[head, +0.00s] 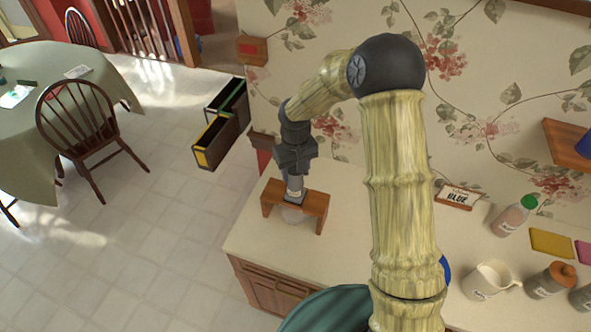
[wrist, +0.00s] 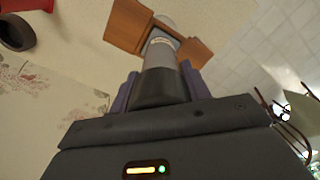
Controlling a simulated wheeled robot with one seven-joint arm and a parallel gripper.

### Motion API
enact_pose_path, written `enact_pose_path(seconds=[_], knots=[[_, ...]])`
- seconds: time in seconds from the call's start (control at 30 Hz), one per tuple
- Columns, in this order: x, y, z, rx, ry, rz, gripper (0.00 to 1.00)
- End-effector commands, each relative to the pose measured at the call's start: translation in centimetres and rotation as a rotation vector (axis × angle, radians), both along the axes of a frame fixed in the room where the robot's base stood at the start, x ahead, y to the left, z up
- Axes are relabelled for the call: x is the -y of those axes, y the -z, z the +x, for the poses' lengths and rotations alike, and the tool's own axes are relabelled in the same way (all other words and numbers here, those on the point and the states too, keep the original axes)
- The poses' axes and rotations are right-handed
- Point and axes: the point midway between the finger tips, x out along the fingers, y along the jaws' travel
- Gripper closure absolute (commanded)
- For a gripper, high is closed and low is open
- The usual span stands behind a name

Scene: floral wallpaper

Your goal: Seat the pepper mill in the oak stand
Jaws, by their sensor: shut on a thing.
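The pepper mill (head: 295,186) is grey with a pale label and a clear lower end. It is upright or nearly so in the head view and also shows in the wrist view (wrist: 163,58). My gripper (head: 295,165) is shut on its dark upper part, and the fingers (wrist: 160,92) flank it. The oak stand (head: 316,204) is a small brown bridge near the counter's left end. The mill's lower part lies within the stand's outline, with wood on both sides and the clear end showing below the top board. Whether it touches or rests there I cannot tell.
The cream counter (head: 262,232) is bare around the stand. At right are a green-capped bottle (head: 515,216), a white jug (head: 488,279), an orange-capped jar (head: 551,279) and a small sign (head: 457,196). Open-topped boxes (head: 222,135) are left of the counter, beside the wallpapered wall.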

Motion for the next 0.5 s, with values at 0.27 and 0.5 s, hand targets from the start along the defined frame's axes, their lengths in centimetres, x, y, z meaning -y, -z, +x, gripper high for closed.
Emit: enact_pose_path(seconds=[0.27, 0.5], knots=[[-0.06, 0.61, 0.0, 0.001, -0.001, 0.0, 0.8], [0.07, 1.08, 0.05, 0.001, 0.002, 0.0, 0.8]])
